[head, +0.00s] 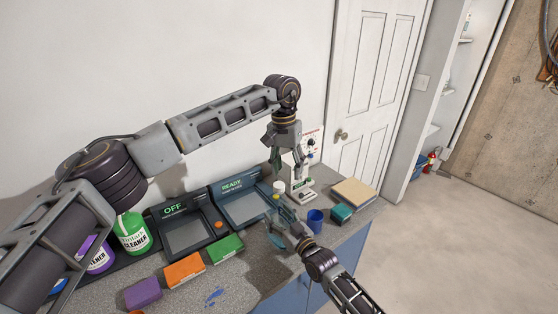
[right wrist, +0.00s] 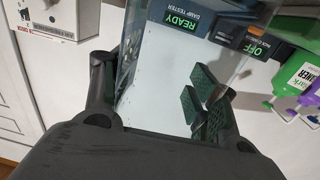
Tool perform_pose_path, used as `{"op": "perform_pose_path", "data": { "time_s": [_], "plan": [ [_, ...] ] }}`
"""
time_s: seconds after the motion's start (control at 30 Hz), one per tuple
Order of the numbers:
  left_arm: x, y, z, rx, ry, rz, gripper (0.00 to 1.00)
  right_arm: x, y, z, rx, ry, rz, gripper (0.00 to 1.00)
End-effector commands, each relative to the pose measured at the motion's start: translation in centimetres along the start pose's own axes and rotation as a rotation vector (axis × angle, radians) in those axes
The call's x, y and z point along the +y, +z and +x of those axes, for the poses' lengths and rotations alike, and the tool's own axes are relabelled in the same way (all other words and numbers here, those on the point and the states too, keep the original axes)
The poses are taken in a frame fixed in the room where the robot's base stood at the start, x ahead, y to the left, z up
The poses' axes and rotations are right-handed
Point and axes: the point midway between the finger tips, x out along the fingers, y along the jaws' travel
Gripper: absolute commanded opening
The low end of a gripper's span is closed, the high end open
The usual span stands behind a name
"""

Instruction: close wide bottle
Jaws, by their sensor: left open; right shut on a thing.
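My right gripper (head: 284,226) comes in from the lower right, low over the counter's front part. It is shut on a clear, see-through thing, which looks like the wide bottle (right wrist: 155,75) and fills the space between the fingers in the right wrist view. In the head view its outline is hard to make out. My left gripper (head: 276,160) is open and points down near the wall, above a small white and yellow container (head: 279,187). I cannot tell whether that container is the bottle's cap. No cap is clearly visible in the right wrist view.
The counter (head: 255,272) holds a READY tester (head: 243,208), an OFF tester (head: 187,234), a microscope-like stand (head: 299,180), a blue cup (head: 315,220) and a teal box (head: 341,212). Green (head: 225,249), orange (head: 184,270) and purple boxes lie in front. A green cleaner bottle (head: 133,236) stands left.

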Motion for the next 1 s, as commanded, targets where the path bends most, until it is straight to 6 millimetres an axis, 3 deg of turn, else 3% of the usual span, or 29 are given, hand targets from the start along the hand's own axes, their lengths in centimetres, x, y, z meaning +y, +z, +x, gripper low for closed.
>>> {"op": "perform_pose_path", "data": {
  "time_s": [1.0],
  "plan": [
    [-0.3, -0.2, -1.2, 0.013, -0.007, -0.820, 0.51, 0.0, 0.1, 0.0, -0.001, 0.000, 0.000, 0.00]
  ]
}}
